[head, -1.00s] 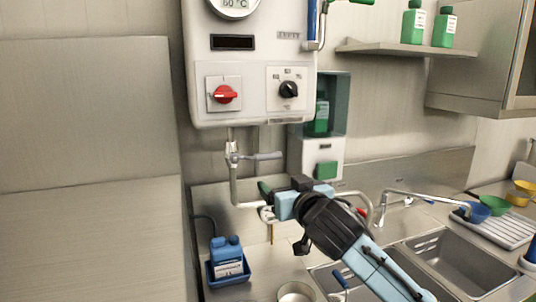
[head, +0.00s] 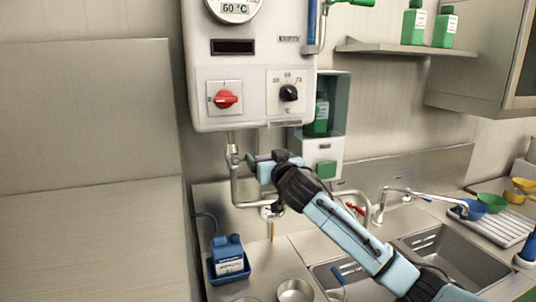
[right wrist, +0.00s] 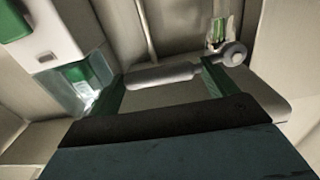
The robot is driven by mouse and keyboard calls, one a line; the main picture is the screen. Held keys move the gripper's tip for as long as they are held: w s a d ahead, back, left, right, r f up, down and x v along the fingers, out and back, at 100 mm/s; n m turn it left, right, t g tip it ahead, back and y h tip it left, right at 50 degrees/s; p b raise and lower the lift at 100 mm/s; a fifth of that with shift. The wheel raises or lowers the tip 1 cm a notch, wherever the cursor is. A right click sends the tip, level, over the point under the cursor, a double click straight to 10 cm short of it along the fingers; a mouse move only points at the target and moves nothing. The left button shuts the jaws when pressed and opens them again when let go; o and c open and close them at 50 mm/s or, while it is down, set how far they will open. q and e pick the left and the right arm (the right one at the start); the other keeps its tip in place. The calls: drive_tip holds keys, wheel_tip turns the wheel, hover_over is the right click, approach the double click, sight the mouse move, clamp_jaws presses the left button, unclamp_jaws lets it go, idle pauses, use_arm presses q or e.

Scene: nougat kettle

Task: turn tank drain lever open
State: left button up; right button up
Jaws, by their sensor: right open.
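The tank (head: 250,70) is a white wall box with a dial, a red switch and a black knob. A pipe with a valve (head: 232,152) comes out of its underside. The grey drain lever (right wrist: 165,75) lies crosswise between the fingers of my right gripper (right wrist: 160,82) in the right wrist view, its round pivot end at the right. The jaws are open; I cannot tell whether a finger touches the lever. In the head view my right gripper (head: 260,160) is just right of the valve and hides most of the lever. My left gripper is not in view.
A green-and-white dispenser (head: 323,165) hangs close to the right of the pipe. Below are a blue canister (head: 228,254) in a tray, a metal bowl (head: 295,291), and sinks (head: 450,255) with a faucet (head: 398,191). The wall left of the pipe is free.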

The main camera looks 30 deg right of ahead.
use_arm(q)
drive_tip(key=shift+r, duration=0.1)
use_arm(e)
drive_tip(key=shift+w+d, duration=0.15)
drive_tip(key=shift+w, duration=0.3)
